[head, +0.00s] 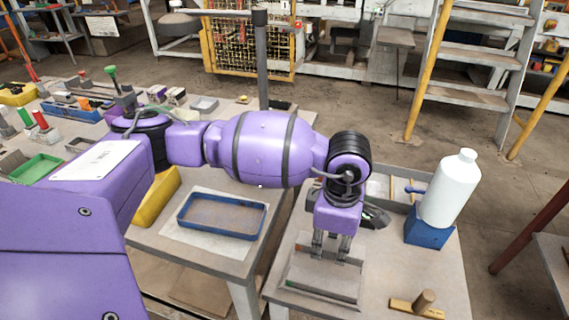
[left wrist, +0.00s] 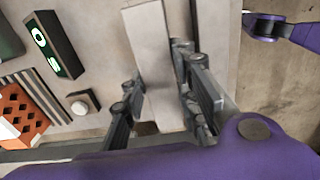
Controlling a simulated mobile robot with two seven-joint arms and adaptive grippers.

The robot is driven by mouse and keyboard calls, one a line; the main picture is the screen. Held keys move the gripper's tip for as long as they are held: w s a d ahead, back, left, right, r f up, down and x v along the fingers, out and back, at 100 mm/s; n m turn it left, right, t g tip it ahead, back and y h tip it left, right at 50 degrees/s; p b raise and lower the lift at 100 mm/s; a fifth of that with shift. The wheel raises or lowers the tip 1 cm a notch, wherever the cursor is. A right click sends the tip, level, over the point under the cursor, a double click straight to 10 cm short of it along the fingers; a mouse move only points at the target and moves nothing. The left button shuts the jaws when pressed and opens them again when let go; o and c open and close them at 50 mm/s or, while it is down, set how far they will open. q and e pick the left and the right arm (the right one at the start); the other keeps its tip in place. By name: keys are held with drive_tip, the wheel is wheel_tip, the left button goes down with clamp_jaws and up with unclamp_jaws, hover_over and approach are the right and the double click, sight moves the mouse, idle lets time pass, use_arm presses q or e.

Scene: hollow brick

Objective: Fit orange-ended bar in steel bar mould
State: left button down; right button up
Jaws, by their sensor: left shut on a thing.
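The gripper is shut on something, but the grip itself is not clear.
A white bottle (head: 452,188) stands on a blue block (head: 430,232) to the right. A wooden piece with a peg (head: 418,305) lies near the front. A blue-rimmed tray (head: 240,232) is on the left table. An orange holed brick (left wrist: 22,112) shows in the wrist view.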

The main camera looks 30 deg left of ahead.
sight(331, 245)
use_arm(q)
drive_tip(key=shift+f, duration=0.7)
drive_tip(key=shift+r, duration=0.2)
drive_tip(key=shift+w+f+b, duration=0.1)
drive_tip(key=shift+f+b, duration=0.3)
use_arm(e)
drive_tip(key=shift+f, duration=0.5)
use_arm(q)
drive_tip(key=shift+f+b, duration=0.35)
drive_tip(key=shift+f, duration=0.3)
use_arm(e)
drive_tip(key=shift+s+f, duration=0.2)
drive_tip(key=shift+f, duration=0.2)
